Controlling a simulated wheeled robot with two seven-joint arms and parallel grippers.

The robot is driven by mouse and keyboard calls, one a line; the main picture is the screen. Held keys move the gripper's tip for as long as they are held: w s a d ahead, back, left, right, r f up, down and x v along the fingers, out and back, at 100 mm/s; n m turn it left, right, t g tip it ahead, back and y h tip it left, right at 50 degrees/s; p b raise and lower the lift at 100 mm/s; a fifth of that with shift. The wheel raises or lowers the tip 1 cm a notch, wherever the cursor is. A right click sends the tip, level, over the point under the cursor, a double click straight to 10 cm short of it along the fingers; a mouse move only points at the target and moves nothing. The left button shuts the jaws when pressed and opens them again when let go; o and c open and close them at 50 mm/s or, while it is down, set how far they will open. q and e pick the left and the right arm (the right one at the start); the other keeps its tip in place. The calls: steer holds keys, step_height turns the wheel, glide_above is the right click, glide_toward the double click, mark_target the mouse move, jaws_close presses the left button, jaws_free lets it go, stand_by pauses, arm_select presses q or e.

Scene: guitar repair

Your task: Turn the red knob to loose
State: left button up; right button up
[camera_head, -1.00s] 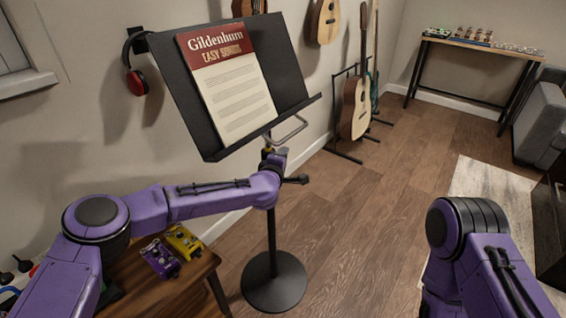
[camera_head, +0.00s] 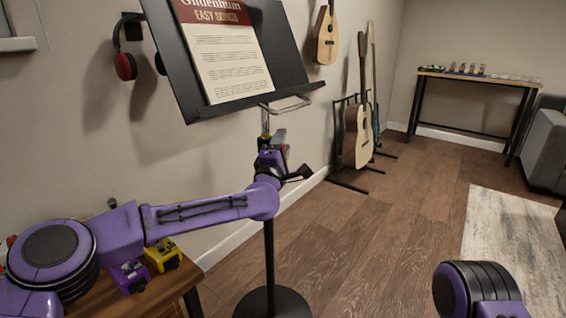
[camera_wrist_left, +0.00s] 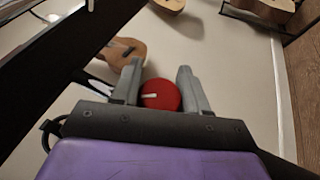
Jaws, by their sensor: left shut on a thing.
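The black music stand (camera_head: 288,70) holds a song booklet (camera_head: 222,62) and stands in front of me, its post running down to a round base on the floor. My left gripper (camera_head: 277,138) is at the post just below the stand's desk. In the left wrist view, the round red knob (camera_wrist_left: 168,101) with a pale bar mark sits between the two grey fingers of my left gripper (camera_wrist_left: 160,88). The fingers are shut on the knob's sides. In the head view the knob is mostly hidden by the gripper. Only part of my right arm shows; its gripper is out of view.
A wooden side table (camera_head: 152,297) with a purple pedal (camera_head: 130,276) and a yellow pedal (camera_head: 164,257) is under my left arm. Guitars on a floor stand (camera_head: 357,136) are behind the music stand. Wooden floor (camera_head: 400,210) is clear in the middle.

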arm_select(q)
steer(key=shift+f, duration=0.1)
stand_by(0.4)
steer(key=o, duration=1)
steer(key=shift+s, duration=0.1)
steer(key=v, duration=1)
steer(key=shift+s+a, duration=0.15)
steer(key=shift+s, duration=0.05)
steer(key=shift+f, duration=0.15)
steer(key=shift+c, duration=0.2)
